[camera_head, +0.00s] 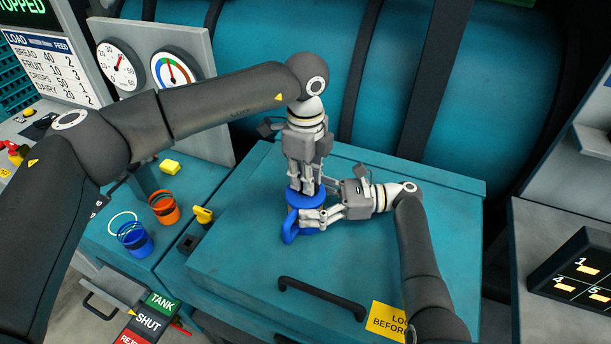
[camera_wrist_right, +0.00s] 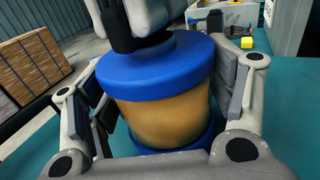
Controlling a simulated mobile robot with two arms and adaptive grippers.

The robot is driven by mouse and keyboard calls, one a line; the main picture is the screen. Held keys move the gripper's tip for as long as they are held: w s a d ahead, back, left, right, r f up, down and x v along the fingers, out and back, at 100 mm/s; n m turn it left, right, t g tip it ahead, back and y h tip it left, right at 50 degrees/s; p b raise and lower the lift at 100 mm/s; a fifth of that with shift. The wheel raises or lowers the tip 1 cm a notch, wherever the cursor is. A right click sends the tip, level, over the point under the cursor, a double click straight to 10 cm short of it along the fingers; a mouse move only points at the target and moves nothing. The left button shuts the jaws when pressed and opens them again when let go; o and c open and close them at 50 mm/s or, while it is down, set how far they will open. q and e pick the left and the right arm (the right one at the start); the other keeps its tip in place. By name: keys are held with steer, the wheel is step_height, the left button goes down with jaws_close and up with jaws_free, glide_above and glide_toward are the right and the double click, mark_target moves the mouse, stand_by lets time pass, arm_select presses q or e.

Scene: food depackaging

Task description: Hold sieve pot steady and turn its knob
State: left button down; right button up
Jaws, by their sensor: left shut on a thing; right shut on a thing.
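The sieve pot, a tan cylinder with a blue lid and blue base, stands upright on the teal hatch top; its blue lid (camera_head: 306,197) shows in the head view, and its tan body (camera_wrist_right: 165,122) fills the right wrist view. My left gripper (camera_head: 308,188) points straight down and is shut on the knob on top of the lid. My right gripper (camera_head: 308,217) comes in from the right, low down, and is shut around the pot's body, one finger on each side. A blue handle-like part (camera_head: 289,228) sticks out at the pot's front left.
A black bar handle (camera_head: 322,298) and a yellow sign (camera_head: 386,320) lie in front of the pot on the teal top (camera_head: 235,262). Blue (camera_head: 135,239) and orange (camera_head: 163,207) cups, a yellow block (camera_head: 169,167) and a yellow lever (camera_head: 203,215) are at left. Gauges stand behind.

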arm_select(q)
steer(key=shift+m, duration=0.4)
steer(key=m, duration=0.5)
steer(key=shift+m, duration=0.3)
steer(key=m, duration=1.3)
steer(key=shift+m, duration=0.3)
steer(key=m, duration=0.6)
steer(key=shift+m, duration=0.4)
steer(key=c, duration=1.4)
jaws_free()
steer(key=shift+c, duration=0.2)
